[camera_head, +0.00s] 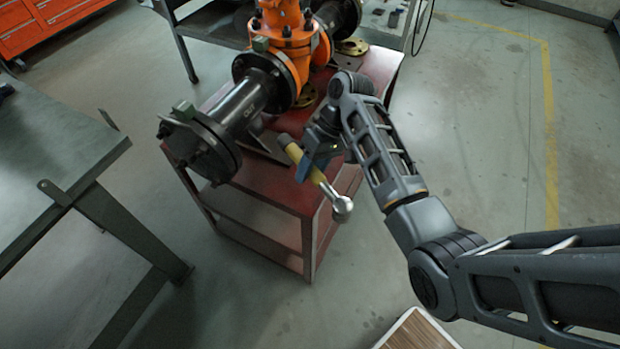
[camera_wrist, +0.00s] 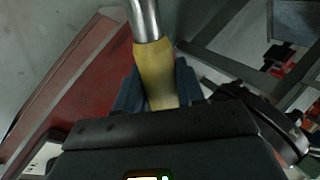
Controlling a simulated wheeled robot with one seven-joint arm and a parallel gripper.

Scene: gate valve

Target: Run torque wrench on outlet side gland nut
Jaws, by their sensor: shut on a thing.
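My gripper (camera_head: 311,170) is shut on the yellow handle of the torque wrench (camera_head: 332,191). The wrench has a silver shaft and a round head that points down and right in the head view. In the wrist view the yellow grip (camera_wrist: 155,72) sits between my blue-grey fingers (camera_wrist: 158,92), with the silver shaft running up out of the frame. The orange gate valve (camera_head: 283,40) stands on the red cart, up and left of my gripper. Its black flanged pipe (camera_head: 243,105) extends toward the lower left. The wrench is apart from the valve. I cannot make out the gland nuts clearly.
The red cart (camera_head: 270,182) stands below the wrench and has a lower shelf. A grey table (camera_head: 50,150) is at the left, and an orange drawer cabinet (camera_head: 42,22) is behind it. Open floor lies to the right.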

